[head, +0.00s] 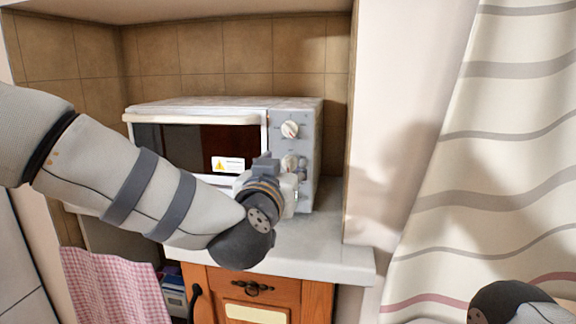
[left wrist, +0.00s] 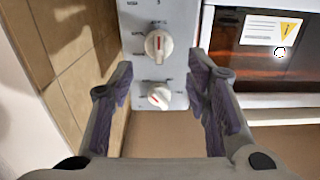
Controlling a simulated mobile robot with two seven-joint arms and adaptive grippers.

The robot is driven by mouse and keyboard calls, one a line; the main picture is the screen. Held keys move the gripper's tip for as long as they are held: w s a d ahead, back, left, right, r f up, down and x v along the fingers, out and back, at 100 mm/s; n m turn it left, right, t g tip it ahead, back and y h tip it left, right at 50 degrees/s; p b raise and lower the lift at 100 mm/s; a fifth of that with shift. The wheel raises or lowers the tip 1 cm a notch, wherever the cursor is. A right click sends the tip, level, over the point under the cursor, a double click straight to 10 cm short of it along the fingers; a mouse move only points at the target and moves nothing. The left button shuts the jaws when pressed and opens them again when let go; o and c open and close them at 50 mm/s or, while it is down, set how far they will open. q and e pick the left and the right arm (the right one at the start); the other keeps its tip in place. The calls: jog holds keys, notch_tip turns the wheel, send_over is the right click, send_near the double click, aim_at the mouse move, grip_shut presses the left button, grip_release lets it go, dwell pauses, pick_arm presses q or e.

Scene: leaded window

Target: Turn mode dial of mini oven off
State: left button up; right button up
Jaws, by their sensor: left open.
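The mini oven (head: 190,106) stands on the counter in a tiled alcove, with its control panel (head: 309,140) on the right side. A white upper dial (head: 289,129) shows clearly; a second white dial (head: 289,162) below it is partly hidden by my left gripper (head: 280,172). In the left wrist view, which looks upside down, two round dials (left wrist: 158,44) (left wrist: 160,96) with red marks lie between the open, empty fingers of my left gripper (left wrist: 160,78). Contact cannot be told. The panel lettering is too small to tell which is the mode dial. My right gripper is out of view.
The oven door (head: 190,142) is shut and bears a warning label (head: 228,164). The counter (head: 330,252) has bare room at the right. A wooden cabinet (head: 310,300) and checked cloth (head: 115,285) are below. A striped curtain (head: 490,150) hangs at the right.

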aim_at(288, 160)
pick_arm(q)
jog(key=w, duration=0.3)
jog(key=shift+w+d, duration=0.25)
jog(key=shift+d, duration=0.15)
jog(key=shift+r, duration=0.1)
grip_shut()
